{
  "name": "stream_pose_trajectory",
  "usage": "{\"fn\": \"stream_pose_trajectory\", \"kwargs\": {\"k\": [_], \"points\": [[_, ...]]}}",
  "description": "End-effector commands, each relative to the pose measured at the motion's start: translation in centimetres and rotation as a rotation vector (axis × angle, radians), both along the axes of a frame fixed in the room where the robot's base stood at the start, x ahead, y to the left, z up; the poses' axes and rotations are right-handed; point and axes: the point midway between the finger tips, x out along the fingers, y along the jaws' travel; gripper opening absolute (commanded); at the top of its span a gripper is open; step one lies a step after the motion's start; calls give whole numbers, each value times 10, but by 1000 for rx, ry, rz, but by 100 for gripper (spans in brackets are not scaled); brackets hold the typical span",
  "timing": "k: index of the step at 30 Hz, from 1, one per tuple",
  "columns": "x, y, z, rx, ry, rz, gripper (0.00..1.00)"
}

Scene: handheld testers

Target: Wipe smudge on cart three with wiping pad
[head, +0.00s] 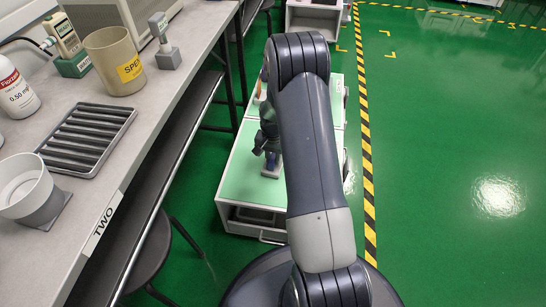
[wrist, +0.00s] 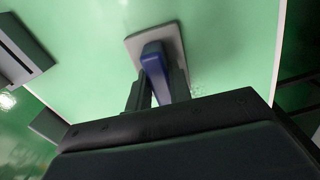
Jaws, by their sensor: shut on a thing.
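The wiping pad is a pale grey plate with a blue handle; it shows in the wrist view (wrist: 176,38) and, small, in the head view (head: 271,173). My gripper (wrist: 159,82) is shut on the blue handle, a finger on each side. In the head view, my gripper (head: 269,151) points down over the green-topped cart (head: 240,185). The pad is at the cart's green top (wrist: 85,60); I cannot tell whether it touches it. A faint speckled mark (wrist: 196,88) shows on the green surface right of my fingers, apart from the pad. No cart number is readable.
A grey bench (head: 115,150) marked TWO stands at the left, with a ribbed tray (head: 87,139), a beige beaker (head: 112,62), a white cup (head: 27,187) and a bottle (head: 15,88). A stool (head: 140,250) is below it. Green floor right of the striped tape (head: 366,150) is clear.

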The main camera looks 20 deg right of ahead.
Motion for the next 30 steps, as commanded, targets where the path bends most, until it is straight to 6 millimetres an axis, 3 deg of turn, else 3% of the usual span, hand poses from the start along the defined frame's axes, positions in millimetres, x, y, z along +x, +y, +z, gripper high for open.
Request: {"fn": "stream_pose_trajectory", "kwargs": {"k": [8, 30], "points": [[1, -1, -3, -1, -1, 0, 2], [40, -27, -3, 0, -1, -1, 2]]}}
